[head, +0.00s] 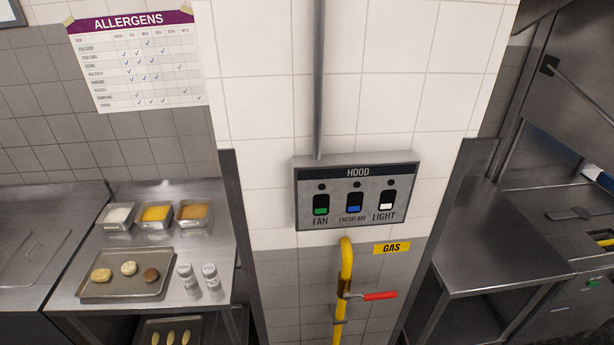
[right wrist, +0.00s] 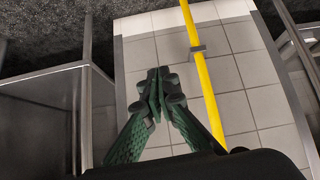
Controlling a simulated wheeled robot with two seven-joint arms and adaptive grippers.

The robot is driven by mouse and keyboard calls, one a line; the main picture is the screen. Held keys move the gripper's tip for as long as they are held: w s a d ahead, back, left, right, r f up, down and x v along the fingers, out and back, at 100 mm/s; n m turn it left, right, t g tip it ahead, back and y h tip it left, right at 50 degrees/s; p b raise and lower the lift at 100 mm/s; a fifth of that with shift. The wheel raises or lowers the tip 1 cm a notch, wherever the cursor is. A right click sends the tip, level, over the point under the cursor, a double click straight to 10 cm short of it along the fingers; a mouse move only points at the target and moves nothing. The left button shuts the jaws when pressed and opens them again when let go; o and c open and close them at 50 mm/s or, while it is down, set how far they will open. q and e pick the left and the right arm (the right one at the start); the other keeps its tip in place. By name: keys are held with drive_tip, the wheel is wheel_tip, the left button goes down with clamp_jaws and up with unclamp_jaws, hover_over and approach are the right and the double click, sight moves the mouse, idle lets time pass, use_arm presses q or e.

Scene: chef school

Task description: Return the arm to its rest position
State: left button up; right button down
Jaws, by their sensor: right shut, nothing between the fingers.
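My right gripper (right wrist: 157,82) shows in the right wrist view, its two dark green fingers shut together with nothing between them. It hangs in front of the tiled wall, left of the yellow gas pipe (right wrist: 203,85) and apart from what I can see of it. Neither gripper shows in the head view. In the head view the hood switch panel (head: 357,192), with fan, fresh air and light switches, is on the white tiled wall. The gas pipe (head: 346,265) with a red valve handle (head: 380,296) runs below it.
A steel counter (head: 75,285) at left holds a baking tray (head: 127,290) with several round pieces, small food containers (head: 156,216) and two shakers (head: 210,277). Another steel counter (head: 490,245) is at right. An allergens chart (head: 135,60) hangs on the wall.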

drive_tip(key=s+d+f+g+b, duration=0.1)
drive_tip(key=s+f, duration=0.4)
drive_tip(key=s, duration=0.5)
drive_tip(key=s+d+f+g+b, duration=0.1)
drive_tip(key=s+f+g, duration=0.3)
drive_tip(key=s, duration=0.6)
drive_tip(key=s+d+f+g+h+b, duration=0.1)
drive_tip(key=s+d+f+g, duration=0.1)
drive_tip(key=s+f, duration=0.5)
drive_tip(key=s+d, duration=0.1)
drive_tip(key=s, duration=0.2)
drive_tip(key=shift+s+m+g, duration=0.2)
drive_tip(key=shift+m+g, duration=0.2)
